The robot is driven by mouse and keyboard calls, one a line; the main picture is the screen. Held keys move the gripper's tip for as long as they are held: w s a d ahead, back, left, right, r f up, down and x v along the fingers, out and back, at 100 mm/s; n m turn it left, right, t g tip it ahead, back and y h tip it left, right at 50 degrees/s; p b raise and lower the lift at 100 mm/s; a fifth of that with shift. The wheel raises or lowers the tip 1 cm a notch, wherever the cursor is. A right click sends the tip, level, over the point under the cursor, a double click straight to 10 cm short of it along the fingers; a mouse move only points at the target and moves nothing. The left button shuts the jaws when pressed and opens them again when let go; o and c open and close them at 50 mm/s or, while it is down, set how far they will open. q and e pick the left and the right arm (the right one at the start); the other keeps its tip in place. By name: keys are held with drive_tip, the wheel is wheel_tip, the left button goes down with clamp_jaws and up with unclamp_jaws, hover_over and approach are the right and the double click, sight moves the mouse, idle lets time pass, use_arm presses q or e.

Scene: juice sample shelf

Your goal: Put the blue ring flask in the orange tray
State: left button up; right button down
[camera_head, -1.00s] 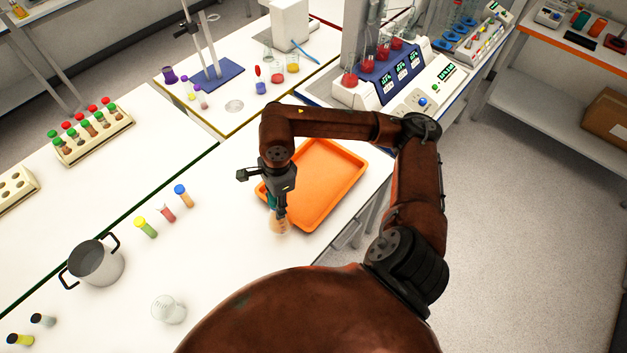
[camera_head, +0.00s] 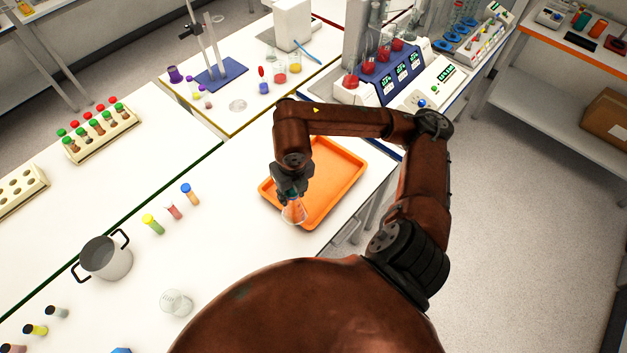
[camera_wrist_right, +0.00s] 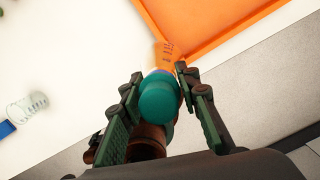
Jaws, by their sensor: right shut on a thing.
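My right gripper (camera_head: 291,190) is shut on the blue ring flask (camera_head: 293,212), a clear glass flask. In the right wrist view the gripper's fingers (camera_wrist_right: 160,88) stand on either side of its teal stopper (camera_wrist_right: 158,98), with a thin blue-violet band just below and the marked glass body beyond. The orange tray (camera_head: 337,165) lies on the white bench. In the head view the flask overlaps the tray's near left corner; its height above it is hard to judge. The tray's edge (camera_wrist_right: 215,45) shows beyond the flask in the wrist view. My left gripper is not in view.
A tube rack (camera_head: 100,135) is farther back. The tray's visible floor is empty.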

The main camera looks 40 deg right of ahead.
drive_tip(key=w+d+f+p, duration=0.6)
drive_tip(key=w+d+f, duration=0.3)
drive_tip(key=f, duration=0.4)
drive_tip(key=shift+d, duration=0.75)
drive_tip(key=c, duration=1.4)
unclamp_jaws()
drive_tip(key=shift+f, duration=0.1)
drive_tip(key=shift+c, duration=0.2)
wheel_tip(320, 180, up, 12)
drive_tip(key=s+b, duration=0.1)
drive_tip(key=b, duration=0.2)
drive_tip(key=shift+s+a, duration=0.15)
